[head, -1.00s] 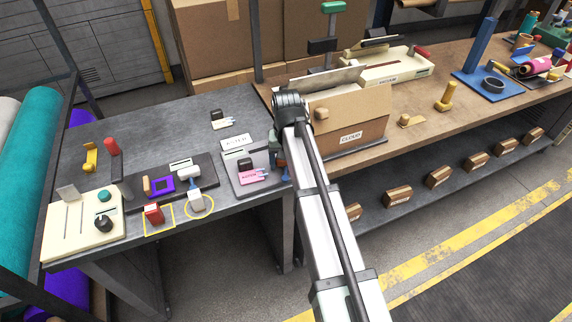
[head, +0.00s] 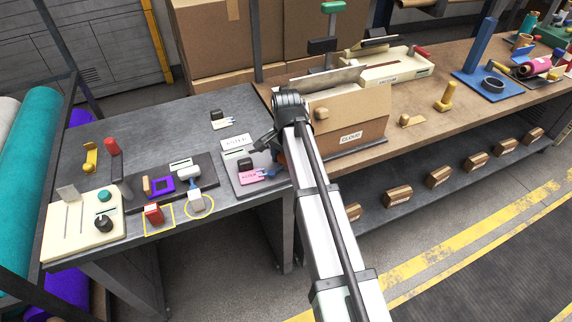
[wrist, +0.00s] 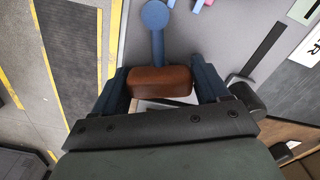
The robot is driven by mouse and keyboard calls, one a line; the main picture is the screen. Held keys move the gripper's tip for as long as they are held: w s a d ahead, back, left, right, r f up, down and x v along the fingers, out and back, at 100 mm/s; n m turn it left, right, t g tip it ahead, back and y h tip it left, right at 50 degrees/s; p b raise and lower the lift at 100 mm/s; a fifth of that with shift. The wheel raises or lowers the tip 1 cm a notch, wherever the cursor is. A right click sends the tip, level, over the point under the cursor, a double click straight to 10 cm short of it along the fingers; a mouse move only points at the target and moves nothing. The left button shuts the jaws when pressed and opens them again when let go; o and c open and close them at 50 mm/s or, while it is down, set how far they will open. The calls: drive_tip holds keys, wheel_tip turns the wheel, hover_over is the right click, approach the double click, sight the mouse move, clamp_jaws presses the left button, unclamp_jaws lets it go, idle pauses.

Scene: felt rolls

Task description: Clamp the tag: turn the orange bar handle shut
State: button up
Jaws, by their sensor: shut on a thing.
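The orange bar handle (wrist: 158,86) shows as a brownish-orange rounded bar in the wrist view. It lies crosswise between the dark blue fingers of my gripper (wrist: 163,80), which are shut on its two ends. A blue stem with a round blue end (wrist: 156,14) extends beyond the bar. The pink tag (head: 262,174) lies on a grey plate (head: 241,188) at the right end of the dark table in the head view. In that view my arm hides most of the handle and the fingertips.
A black block (head: 245,164) stands beside the tag, and a white label card (head: 236,142) lies behind it. A cardboard box marked "CLOUD" (head: 350,110) stands close to the right of my arm. A dark tray (head: 205,192) with small parts lies to the left.

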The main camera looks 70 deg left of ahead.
idle(0.3)
drive_tip(key=m, duration=0.4)
drive_tip(key=shift+f, duration=0.1)
idle(0.4)
drive_tip(key=o, duration=1.1)
drive_tip(key=shift+r, duration=2.55)
